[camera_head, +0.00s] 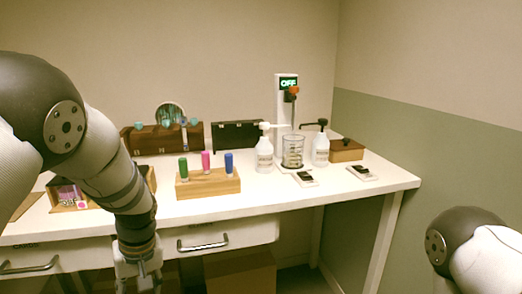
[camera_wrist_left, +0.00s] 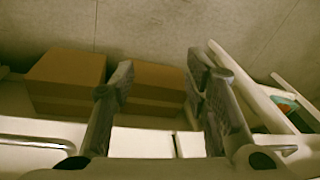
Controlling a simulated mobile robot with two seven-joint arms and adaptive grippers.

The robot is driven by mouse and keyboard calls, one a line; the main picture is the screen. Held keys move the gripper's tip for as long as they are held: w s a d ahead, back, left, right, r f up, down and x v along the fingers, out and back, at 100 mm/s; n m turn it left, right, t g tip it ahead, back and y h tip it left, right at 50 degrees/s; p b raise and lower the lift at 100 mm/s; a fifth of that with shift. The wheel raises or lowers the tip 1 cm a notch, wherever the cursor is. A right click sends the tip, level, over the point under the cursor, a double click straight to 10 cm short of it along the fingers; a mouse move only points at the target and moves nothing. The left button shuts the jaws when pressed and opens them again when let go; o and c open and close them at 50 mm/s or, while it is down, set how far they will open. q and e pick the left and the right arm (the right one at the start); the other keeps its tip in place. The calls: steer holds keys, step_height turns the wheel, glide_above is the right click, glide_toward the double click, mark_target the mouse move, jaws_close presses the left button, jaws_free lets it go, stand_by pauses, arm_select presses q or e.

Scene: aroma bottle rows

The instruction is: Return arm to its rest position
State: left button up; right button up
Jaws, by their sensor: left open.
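My left arm (camera_head: 110,180) comes in from the left and hangs down in front of the desk. Its gripper (camera_head: 140,280) is at the bottom edge of the head view, below the desktop and in front of the drawers. In the left wrist view the left gripper (camera_wrist_left: 158,80) has its two fingers spread apart with nothing between them. My right arm (camera_head: 470,250) shows only in part at the lower right; its gripper is outside the frame.
The white desk (camera_head: 300,203) carries a wooden block (camera_head: 208,184) with green, pink and blue bottles. Behind are pump bottles (camera_head: 265,155), a beaker (camera_head: 292,152) and a device reading OFF (camera_head: 288,83). Cardboard boxes (camera_wrist_left: 65,80) stand under the desk. A drawer handle (camera_head: 203,244) projects forward.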

arm_select(q)
steer(key=s+f+m+g, duration=0.1)
steer(key=s+f+m, duration=0.1)
steer(key=s+f, duration=0.95)
steer(key=s+d+f+m+h, duration=0.1)
steer(key=s+f+m, duration=0.1)
steer(key=s, duration=1)
steer(key=s+d+f+m+g+h, duration=0.1)
steer(key=s+f+m, duration=0.1)
steer(key=s, duration=1)
steer(key=shift+s+d+f, duration=0.3)
steer(key=shift+d+f, duration=0.1)
steer(key=shift+f, duration=0.05)
